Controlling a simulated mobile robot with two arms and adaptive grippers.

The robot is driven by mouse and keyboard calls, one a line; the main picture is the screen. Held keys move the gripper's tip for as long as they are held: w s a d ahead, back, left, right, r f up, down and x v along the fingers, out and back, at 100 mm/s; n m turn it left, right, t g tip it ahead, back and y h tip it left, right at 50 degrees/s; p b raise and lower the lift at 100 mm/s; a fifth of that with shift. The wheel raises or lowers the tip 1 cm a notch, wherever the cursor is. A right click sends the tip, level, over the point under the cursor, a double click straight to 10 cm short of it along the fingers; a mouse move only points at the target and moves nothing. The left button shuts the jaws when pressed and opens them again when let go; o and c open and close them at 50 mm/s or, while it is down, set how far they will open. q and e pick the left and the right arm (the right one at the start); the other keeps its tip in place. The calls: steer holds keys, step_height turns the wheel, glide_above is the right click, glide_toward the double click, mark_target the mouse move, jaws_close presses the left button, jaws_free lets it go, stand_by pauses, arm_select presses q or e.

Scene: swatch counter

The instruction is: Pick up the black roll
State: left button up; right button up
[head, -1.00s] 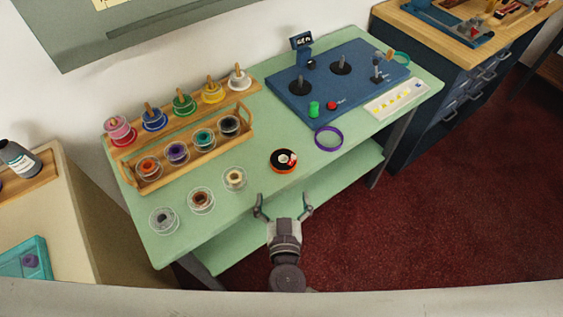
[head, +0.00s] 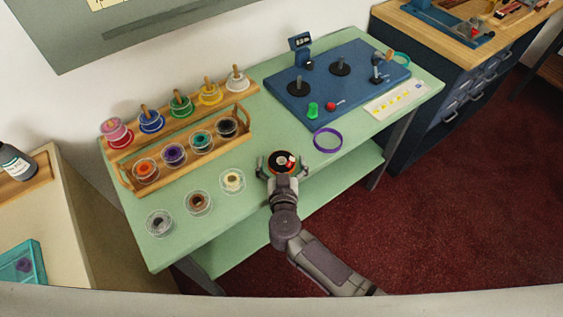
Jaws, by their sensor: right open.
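A black roll (head: 283,155) with an orange rim and a red-and-white label in its middle lies flat near the front edge of the green table (head: 215,243). My right gripper (head: 281,166) is open, with one finger on the left and one on the right of this roll. Its near edge is partly hidden by the gripper, and I cannot tell whether the fingers touch it. A dark spool (head: 228,126) also sits at the right end of the wooden tray. My left gripper is not in view.
The wooden tray (head: 186,176) holds several clear spools; colored spools stand on pegs behind it. Three clear spools, the nearest cream (head: 232,180), lie left of the roll. A purple ring (head: 328,140) lies to its right. A blue board (head: 340,88) with knobs stands behind.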

steer(key=shift+r, duration=0.1)
steer(key=c, duration=1.2)
steer(key=shift+c, duration=0.2)
